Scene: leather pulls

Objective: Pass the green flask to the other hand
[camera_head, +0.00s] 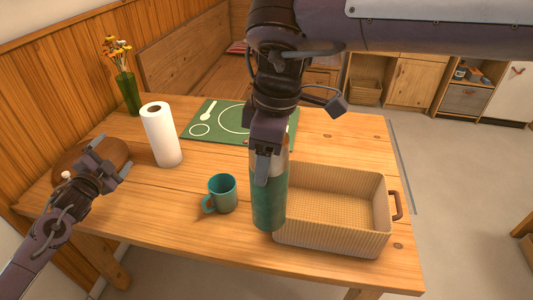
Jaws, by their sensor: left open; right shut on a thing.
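The green flask (268,200) stands upright in the middle of the camera_head view, in front of the left end of the basket. My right gripper (267,165) comes down from above and is shut on the flask's upper part. Whether the flask's base touches the table or hangs above it, I cannot tell. My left gripper (121,163) is open and empty at the left, well apart from the flask, near the paper roll. The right gripper and its arm hide part of the flask's top.
A woven basket (385,215) with brown handles stands right of the flask. A teal mug (222,193) is left of it. A paper towel roll (163,138), a green mat (205,123), a flower vase (128,93) and a brown round thing (75,160) stand farther off. The table's (180,225) front left is clear.

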